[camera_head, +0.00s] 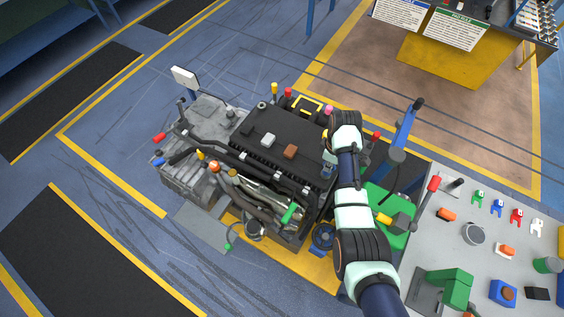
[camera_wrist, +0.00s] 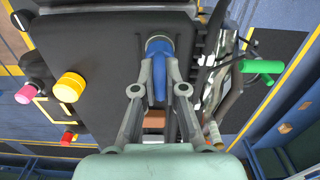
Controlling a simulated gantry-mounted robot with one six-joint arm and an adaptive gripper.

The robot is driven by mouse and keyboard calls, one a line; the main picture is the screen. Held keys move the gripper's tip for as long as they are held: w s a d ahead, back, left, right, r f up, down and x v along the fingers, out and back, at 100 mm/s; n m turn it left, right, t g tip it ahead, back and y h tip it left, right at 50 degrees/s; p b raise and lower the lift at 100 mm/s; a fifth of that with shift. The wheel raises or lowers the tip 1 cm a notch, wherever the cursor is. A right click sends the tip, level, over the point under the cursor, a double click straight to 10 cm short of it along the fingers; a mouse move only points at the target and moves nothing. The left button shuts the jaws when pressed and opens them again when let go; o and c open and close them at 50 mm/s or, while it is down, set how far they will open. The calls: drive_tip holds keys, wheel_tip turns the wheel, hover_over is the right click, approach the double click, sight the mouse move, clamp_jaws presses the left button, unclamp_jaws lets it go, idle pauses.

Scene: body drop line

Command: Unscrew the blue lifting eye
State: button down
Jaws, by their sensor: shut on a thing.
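The blue lifting eye (camera_wrist: 158,47) stands at the edge of the black engine cover (camera_wrist: 95,30) in the wrist view, with a rounded top and a narrower blue part running down between my fingers. My gripper (camera_wrist: 159,76) is shut on it, one finger on each side. The thread and seat of the eye are hidden. In the head view my arm reaches over the right side of the engine cover (camera_head: 262,125) and hides most of the eye and the fingertips.
Yellow (camera_wrist: 69,87) and pink (camera_wrist: 28,93) knobs stand to the left in the wrist view, a green handle (camera_wrist: 262,67) to the right. A grey bench (camera_head: 447,235) with several small parts stands at right.

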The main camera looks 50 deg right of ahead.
drive_tip(key=shift+r+p, duration=1.8)
drive_tip(key=shift+r, duration=0.65)
